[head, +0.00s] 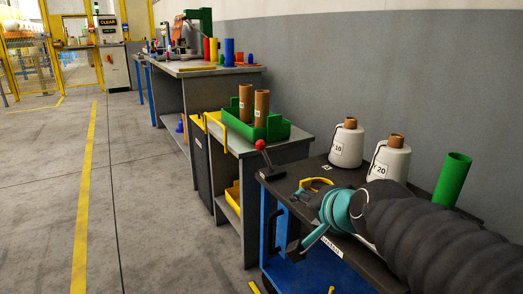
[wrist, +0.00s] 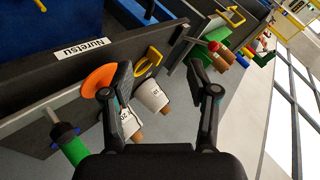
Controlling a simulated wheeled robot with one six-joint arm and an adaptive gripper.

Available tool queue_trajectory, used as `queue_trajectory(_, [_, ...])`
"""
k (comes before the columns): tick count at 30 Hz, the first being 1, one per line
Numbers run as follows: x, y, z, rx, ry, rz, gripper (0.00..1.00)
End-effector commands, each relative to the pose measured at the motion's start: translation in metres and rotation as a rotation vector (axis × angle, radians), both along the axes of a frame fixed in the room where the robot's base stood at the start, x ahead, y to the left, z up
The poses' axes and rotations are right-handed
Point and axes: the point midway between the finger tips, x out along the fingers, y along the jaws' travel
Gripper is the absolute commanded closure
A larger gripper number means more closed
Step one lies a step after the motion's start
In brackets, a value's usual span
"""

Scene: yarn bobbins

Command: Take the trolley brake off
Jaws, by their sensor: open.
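The trolley (head: 290,203) is blue with a dark top and a name label on its edge; its dark edge also shows in the wrist view (wrist: 40,92). A lever with a red knob (head: 261,145) stands at the trolley's far corner, tilted slightly left. The red knob shows in the wrist view (wrist: 213,46), beyond my right finger. My gripper (wrist: 155,62) is open and empty, with its fingers spread apart. It is apart from the lever. In the head view my arm covers part of the trolley top and its front edge.
White cones (head: 347,143) and a green tube (head: 452,179) stand on the trolley. A yellow-handled tool (head: 318,183) lies near its front edge. Beyond are a bench with a green bin (head: 278,131) and a longer workbench (head: 196,72). The floor (head: 150,190) on the left is clear.

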Motion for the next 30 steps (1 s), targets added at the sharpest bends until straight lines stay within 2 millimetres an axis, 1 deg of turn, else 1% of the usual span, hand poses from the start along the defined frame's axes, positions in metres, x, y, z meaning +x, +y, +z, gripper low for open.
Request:
queue_trajectory(1, [0.027,0.020,0.002,0.152,-0.028,-0.068,0.41])
queue_trajectory(3, [0.060,0.043,0.018,0.381,-0.066,-0.177,0.41])
queue_trajectory(7, [0.113,0.082,0.040,0.811,-0.107,-0.367,0.41])
queue_trajectory(10, [0.151,0.101,0.042,1.147,-0.121,-0.510,0.41])
queue_trajectory(12, [0.173,0.113,0.037,1.376,-0.127,-0.616,0.41])
queue_trajectory(15, [0.193,0.127,0.025,1.667,-0.141,-0.749,0.41])
queue_trajectory(16, [0.197,0.131,0.021,1.745,-0.147,-0.784,0.41])
queue_trajectory(18, [0.204,0.138,0.011,1.896,-0.164,-0.851,0.41])
queue_trajectory(21, [0.207,0.145,-0.001,2.058,-0.187,-0.920,0.41])
queue_trajectory(25, [0.209,0.149,-0.010,2.167,-0.212,-0.964,0.41])
queue_trajectory(28, [0.214,0.148,-0.010,2.195,-0.219,-0.974,0.41])
queue_trajectory(30, [0.221,0.146,-0.010,2.195,-0.221,-0.976,0.41])
